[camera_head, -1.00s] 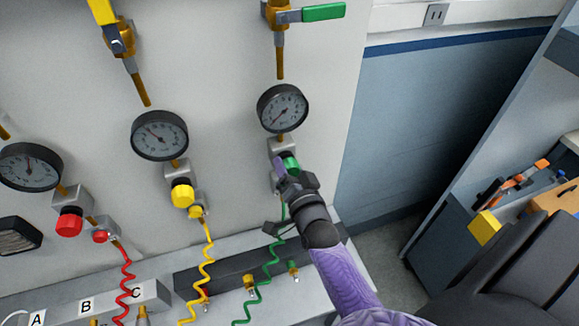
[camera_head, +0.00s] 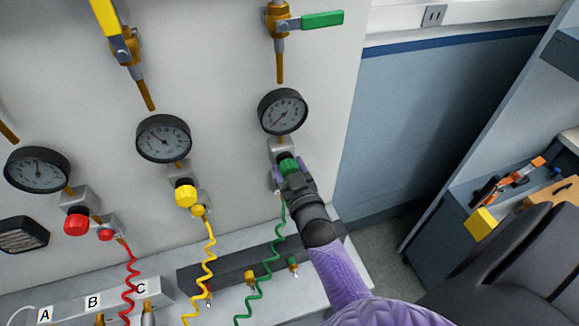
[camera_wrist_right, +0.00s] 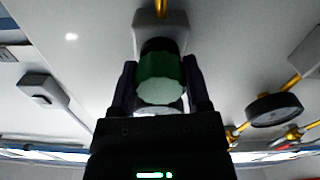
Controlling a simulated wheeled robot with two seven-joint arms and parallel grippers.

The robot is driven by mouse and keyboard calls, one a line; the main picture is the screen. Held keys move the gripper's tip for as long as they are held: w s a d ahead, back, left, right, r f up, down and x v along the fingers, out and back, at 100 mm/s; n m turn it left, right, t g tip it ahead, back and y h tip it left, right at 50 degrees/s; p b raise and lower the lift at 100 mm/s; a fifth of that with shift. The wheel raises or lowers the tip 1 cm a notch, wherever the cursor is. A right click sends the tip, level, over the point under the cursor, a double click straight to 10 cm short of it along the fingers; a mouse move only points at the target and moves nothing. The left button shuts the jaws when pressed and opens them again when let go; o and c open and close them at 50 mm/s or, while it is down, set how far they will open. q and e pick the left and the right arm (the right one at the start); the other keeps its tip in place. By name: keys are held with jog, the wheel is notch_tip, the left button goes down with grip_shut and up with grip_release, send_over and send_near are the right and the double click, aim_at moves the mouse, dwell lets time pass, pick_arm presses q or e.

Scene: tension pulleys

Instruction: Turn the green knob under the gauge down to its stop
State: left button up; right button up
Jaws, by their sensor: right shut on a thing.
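The green knob (camera_head: 288,166) sits on a grey block (camera_head: 281,150) under the right-hand gauge (camera_head: 283,111). The needle of this gauge points to the lower left. My right gripper (camera_head: 290,172) is shut on the green knob and hides part of it. In the right wrist view the green knob (camera_wrist_right: 161,80) sits between the two dark fingers of my right gripper (camera_wrist_right: 162,95), one on each side. My left gripper is not in view.
A yellow knob (camera_head: 186,195) and a red knob (camera_head: 76,222) sit under the gauges to the left. A green coiled hose (camera_head: 269,268) hangs just below my right gripper. A green-handled valve (camera_head: 322,19) is above the gauge. A dark chair (camera_head: 515,270) stands at lower right.

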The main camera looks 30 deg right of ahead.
jog(key=shift+n, duration=0.8)
jog(key=o, duration=1.3)
